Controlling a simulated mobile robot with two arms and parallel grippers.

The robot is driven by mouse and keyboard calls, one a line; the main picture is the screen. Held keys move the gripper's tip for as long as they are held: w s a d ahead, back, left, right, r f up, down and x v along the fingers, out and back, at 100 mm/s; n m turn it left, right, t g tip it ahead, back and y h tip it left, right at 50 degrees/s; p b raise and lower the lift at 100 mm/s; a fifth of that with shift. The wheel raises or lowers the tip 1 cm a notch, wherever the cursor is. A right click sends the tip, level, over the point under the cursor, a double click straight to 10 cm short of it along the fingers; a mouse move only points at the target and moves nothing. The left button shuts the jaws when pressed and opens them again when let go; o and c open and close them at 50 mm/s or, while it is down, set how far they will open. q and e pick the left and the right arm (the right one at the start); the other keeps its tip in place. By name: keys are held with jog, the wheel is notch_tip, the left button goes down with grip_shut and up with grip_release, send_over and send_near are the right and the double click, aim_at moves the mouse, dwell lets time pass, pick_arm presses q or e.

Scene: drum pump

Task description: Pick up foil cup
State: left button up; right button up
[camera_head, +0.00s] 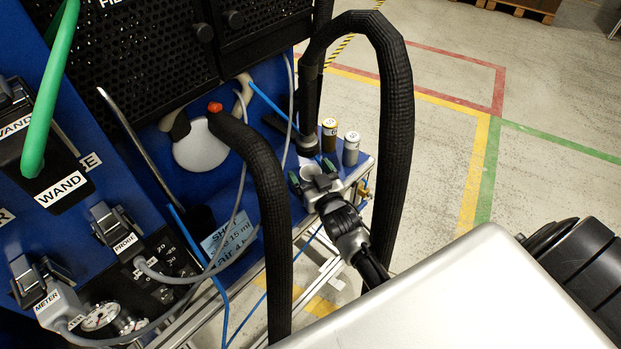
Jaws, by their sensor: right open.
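A small pale silvery foil cup (311,172) sits near the right end of the blue bench top. My right gripper (313,179) is at the cup, with its jaws open and green-tipped fingers to either side of it. I cannot tell whether the fingers touch the cup. The gripper body hides the near side of the cup. My left gripper is not in view.
Thick black hoses (393,110) arch on both sides of my right arm. A blue label (230,238) lies left. Open floor is at right.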

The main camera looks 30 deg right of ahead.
jog(key=c, duration=1)
